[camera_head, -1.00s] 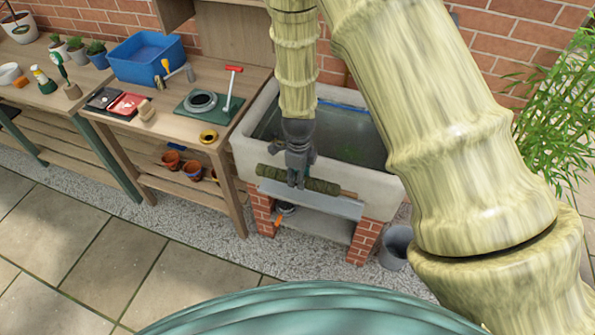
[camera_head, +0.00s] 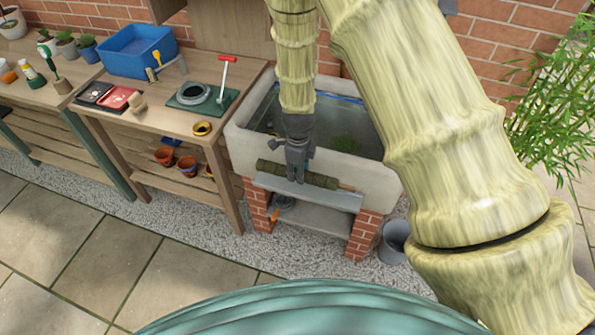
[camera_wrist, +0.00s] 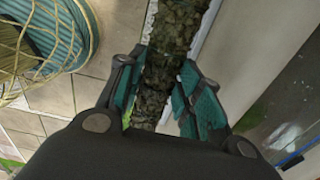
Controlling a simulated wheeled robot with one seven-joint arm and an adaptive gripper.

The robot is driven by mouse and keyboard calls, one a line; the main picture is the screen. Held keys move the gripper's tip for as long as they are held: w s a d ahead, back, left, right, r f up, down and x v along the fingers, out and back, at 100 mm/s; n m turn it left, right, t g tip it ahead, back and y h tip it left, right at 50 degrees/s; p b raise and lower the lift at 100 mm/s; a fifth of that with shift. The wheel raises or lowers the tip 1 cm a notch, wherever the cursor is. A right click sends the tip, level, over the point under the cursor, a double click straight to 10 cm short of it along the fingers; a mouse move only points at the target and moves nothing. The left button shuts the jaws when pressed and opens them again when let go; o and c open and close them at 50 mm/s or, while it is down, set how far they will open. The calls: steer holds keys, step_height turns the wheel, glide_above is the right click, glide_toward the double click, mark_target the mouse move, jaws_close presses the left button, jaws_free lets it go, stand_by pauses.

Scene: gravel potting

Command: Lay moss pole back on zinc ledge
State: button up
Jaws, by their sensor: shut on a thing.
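The moss pole (camera_head: 322,181) is a dark green, mossy rod with a thin wooden end sticking out at its right. My gripper (camera_head: 297,174) points down and is shut around the middle of the pole. In the wrist view, the pole (camera_wrist: 168,55) runs between my gripper's two teal-padded fingers (camera_wrist: 158,100). The pole lies roughly level along the front wall of the sink, over the grey zinc ledge (camera_head: 315,197). I cannot tell whether it touches the ledge. My fingers hide the pole's middle and a little of the ledge.
The stone sink (camera_head: 380,178) with water stands right behind the ledge, on brick piers (camera_head: 365,232). A wooden bench (camera_head: 160,125) with tools stands close on the left. A metal bucket (camera_head: 394,243) is on the gravel at right.

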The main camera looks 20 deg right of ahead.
steer(key=shift+w+d+f+b, duration=0.25)
steer(key=shift+w+f+b, duration=0.1)
steer(key=shift+f+b, duration=0.45)
steer(key=shift+w+d+f+b, duration=0.25)
steer(key=shift+f+b, duration=0.3)
steer(key=shift+f, duration=0.4)
steer(key=shift+w+d+f+b, duration=0.2)
steer(key=shift+w+f+b, duration=0.2)
steer(key=shift+f+b, duration=0.4)
steer(key=shift+w+d+f+b, duration=0.15)
steer(key=shift+f+b, duration=0.15)
steer(key=shift+f, duration=0.6)
steer(key=shift+w+d+f+b, duration=0.1)
steer(key=shift+w+f+b, duration=0.15)
steer(key=shift+f, duration=0.6)
steer(key=shift+w+d+f+b, duration=0.1)
steer(key=shift+f+b, duration=0.25)
steer(key=shift+f, duration=0.55)
steer(key=shift+f, duration=0.25)
steer(key=o, duration=0.8)
steer(key=shift+o, duration=0.5)
steer(key=shift+w+r, duration=0.15)
steer(key=shift+r, duration=0.05)
steer(key=shift+r, duration=0.3)
step_height(320, 180, up, 11)
steer(key=shift+s, duration=0.2)
